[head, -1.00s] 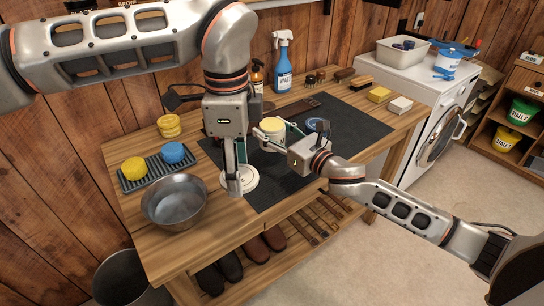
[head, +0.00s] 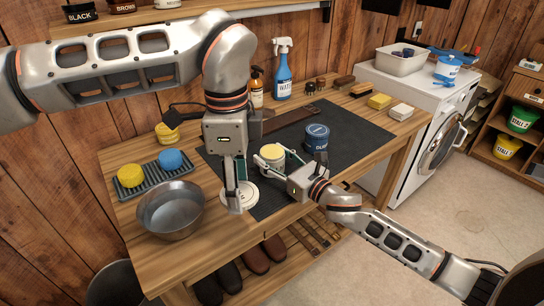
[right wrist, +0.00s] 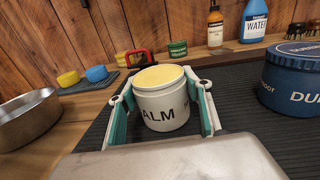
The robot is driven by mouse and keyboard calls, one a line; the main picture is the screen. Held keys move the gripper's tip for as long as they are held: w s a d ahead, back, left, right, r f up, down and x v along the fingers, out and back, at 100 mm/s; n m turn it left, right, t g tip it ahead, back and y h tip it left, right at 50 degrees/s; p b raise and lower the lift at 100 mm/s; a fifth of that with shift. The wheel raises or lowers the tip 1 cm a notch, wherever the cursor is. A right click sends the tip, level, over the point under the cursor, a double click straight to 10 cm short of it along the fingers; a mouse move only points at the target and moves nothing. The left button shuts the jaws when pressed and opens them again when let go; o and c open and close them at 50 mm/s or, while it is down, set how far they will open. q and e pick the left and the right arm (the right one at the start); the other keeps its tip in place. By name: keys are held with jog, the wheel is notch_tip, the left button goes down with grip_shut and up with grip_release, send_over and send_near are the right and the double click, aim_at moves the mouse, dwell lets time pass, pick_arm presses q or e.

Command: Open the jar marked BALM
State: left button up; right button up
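The white jar lettered "ALM" (right wrist: 160,113) shows in the right wrist view, its first letter out of sight. Its top is pale yellow; I cannot tell whether that is a lid or the balm. The jar also shows in the head view (head: 272,161), upright over the dark mat. My right gripper (head: 272,163) has its teal-padded fingers on both sides of the jar and holds it. My left gripper (head: 238,205) points down just left of the jar, over a flat white disc with lettering (head: 249,196). Whether its fingers grip anything is hidden.
A blue dubbin tin (head: 317,138) stands right behind the jar. A metal bowl (head: 170,211) and a rack with yellow and blue sponges (head: 152,178) are at left. Bottles, including a blue spray bottle (head: 283,75), and brushes line the back. The mat's right part is clear.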

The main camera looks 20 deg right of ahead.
jog(key=o, duration=0.4)
jog(key=shift+f, duration=0.1)
